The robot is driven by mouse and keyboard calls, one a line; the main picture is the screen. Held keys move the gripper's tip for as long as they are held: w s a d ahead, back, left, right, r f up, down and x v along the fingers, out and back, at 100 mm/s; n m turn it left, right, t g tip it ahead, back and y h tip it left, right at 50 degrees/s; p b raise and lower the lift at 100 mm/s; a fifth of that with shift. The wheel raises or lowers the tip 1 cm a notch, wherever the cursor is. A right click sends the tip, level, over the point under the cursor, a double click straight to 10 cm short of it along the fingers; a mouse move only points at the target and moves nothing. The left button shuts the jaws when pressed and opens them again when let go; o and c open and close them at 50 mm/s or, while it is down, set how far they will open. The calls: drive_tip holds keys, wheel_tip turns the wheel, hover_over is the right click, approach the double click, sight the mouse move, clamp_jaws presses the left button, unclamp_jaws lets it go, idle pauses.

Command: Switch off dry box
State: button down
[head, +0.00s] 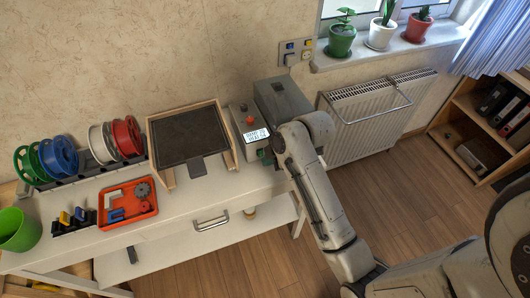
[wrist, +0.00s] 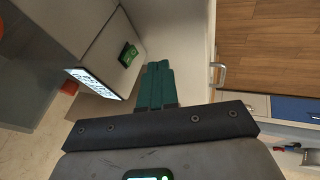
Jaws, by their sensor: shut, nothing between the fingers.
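A pale control box (head: 237,115) with a lit text display (head: 257,136) and an orange-red knob (head: 250,120) stands at the right end of the white bench. A larger grey box (head: 283,98) stands beside it. I cannot tell for sure which one is the dry box. In the wrist view, the pale box's face (wrist: 108,52) carries a green rocker switch (wrist: 128,54); the display (wrist: 93,83) is on an adjoining face. My gripper (wrist: 157,66) has its teal fingers shut and empty, to the right of the switch and apart from it. In the head view my arm hides most of the gripper.
A wooden-framed dark plate (head: 188,136) stands left of the pale box. An orange tray (head: 128,203) and several filament spools lie farther left. A radiator (head: 370,115) is right of the bench. Floor in front is clear.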

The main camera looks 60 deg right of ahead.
sight(260, 153)
drive_tip(key=shift+w+d+f, duration=0.4)
drive_tip(key=shift+w+d, duration=0.1)
drive_tip(key=shift+w, duration=0.25)
drive_tip(key=shift+w+d+f, duration=0.4)
drive_tip(key=shift+w+d, duration=0.1)
drive_tip(key=shift+w, duration=0.25)
